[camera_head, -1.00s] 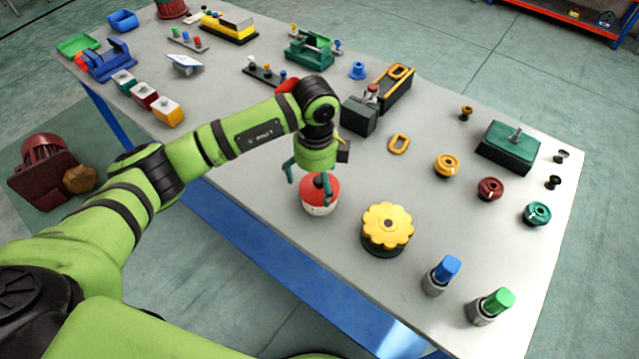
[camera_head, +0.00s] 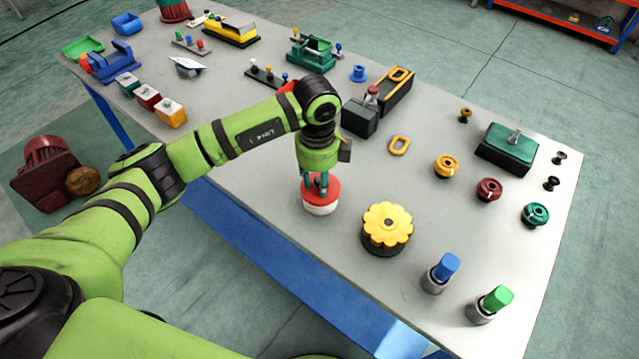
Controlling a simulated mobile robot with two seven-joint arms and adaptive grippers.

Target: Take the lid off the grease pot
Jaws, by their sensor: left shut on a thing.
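The grease pot (camera_head: 321,209) is a white round pot near the front edge of the table. Its red lid (camera_head: 331,193) sits on top of it, level. My left gripper (camera_head: 316,186) points down over the middle of the lid, its teal fingers drawn together. It is shut on the lid at its top centre; the fingers hide the part they grip. I see no gap between lid and pot. My right gripper is not in view.
A yellow scalloped knob on a dark base (camera_head: 387,229) stands just right of the pot. Blue-topped (camera_head: 442,272) and green-topped (camera_head: 490,304) cylinders stand further right. A dark grey block (camera_head: 359,118) is behind. The table's front edge is close to the pot.

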